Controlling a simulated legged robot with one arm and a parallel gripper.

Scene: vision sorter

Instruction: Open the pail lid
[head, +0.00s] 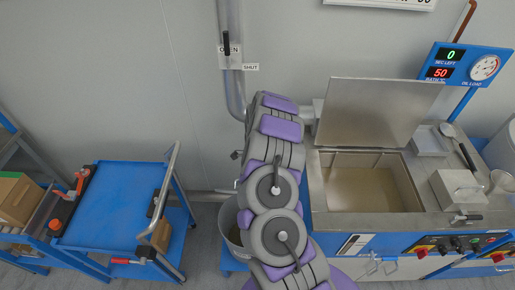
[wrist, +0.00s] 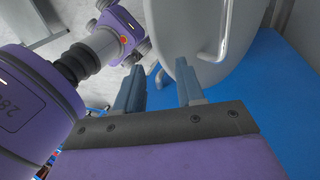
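A grey pail (head: 232,243) stands low behind my arm in the head view, on a blue base. My arm covers much of it, so the state of its lid cannot be told there. In the wrist view a large pale grey rounded surface with a bar handle (wrist: 222,38) fills the top right. It appears to be the pail or its lid; I cannot tell which. My gripper (wrist: 160,85) has its two fingers apart, close to the lower left edge of this surface. I see nothing clearly held between them. In the head view the gripper is hidden by my arm.
A steel tank (head: 365,210) with its square lid (head: 375,112) raised stands right of my arm. A blue cart (head: 108,205) stands at left. A pipe with a valve lever (head: 226,44) runs down the wall. A blue surface (wrist: 275,110) lies beside the gripper.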

